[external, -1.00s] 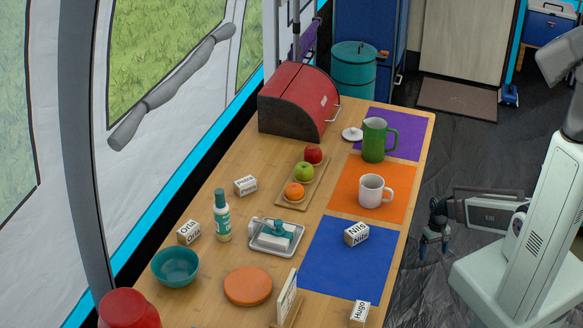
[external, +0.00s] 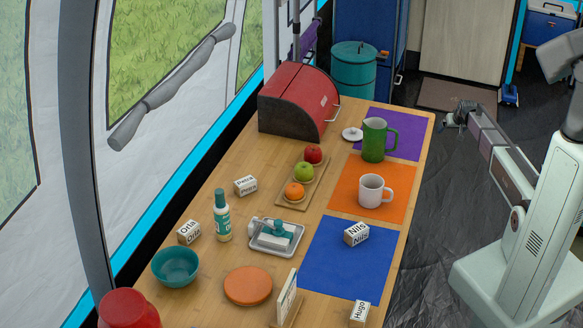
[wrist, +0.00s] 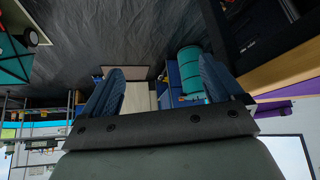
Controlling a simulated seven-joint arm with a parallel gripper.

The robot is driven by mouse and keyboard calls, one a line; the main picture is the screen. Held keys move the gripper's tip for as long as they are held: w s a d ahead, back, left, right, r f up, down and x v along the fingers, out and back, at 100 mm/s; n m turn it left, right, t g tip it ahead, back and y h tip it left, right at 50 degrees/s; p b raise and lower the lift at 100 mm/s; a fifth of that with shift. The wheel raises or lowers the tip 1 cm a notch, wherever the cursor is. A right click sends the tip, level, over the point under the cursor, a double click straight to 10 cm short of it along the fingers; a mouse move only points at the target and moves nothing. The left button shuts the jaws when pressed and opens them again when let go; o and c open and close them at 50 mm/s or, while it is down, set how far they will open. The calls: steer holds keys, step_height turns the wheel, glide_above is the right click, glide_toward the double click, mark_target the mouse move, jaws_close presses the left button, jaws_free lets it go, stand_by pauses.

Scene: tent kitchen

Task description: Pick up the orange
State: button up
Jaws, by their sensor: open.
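The orange (external: 294,191) sits at the near end of a small wooden board (external: 291,205) on the table. A green apple (external: 304,172) and a red apple (external: 313,154) stand in a row behind it on the same board. My gripper (external: 453,118) is in the air off the table's right edge, far to the right of the orange. In the wrist view my gripper (wrist: 160,85) shows two blue fingers spread wide with nothing between them. The orange is not in the wrist view.
A green pitcher (external: 374,140) and a white mug (external: 372,191) stand on coloured mats between my gripper and the board. A red bread box (external: 298,101) is behind the fruit.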

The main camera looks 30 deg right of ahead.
steer(key=w+r, duration=0.5)
steer(key=r, duration=0.3)
steer(key=shift+n+y, duration=0.3)
steer(key=shift+y, duration=0.4)
steer(key=w+a, duration=0.1)
steer(key=a, duration=0.4)
steer(key=w+a+r, duration=0.1)
steer(key=a, duration=0.4)
steer(key=w+a, duration=0.1)
steer(key=a, duration=0.5)
steer(key=shift+w+r, duration=0.35)
steer(key=shift+r, duration=0.05)
steer(key=a+r+g+y, duration=0.1)
steer(key=a+r+g, duration=0.15)
steer(key=a, duration=1.45)
step_height(320, 180, up, 9)
steer(key=n+g, duration=0.2)
steer(key=g, duration=0.2)
glide_above(295, 186)
steer(key=shift+n, duration=0.3)
step_height(295, 186, down, 8)
steer(key=shift+w+d+f, duration=0.1)
steer(key=shift+w+f, duration=0.05)
steer(key=shift+f, duration=2.75)
steer(key=c, duration=1.2)
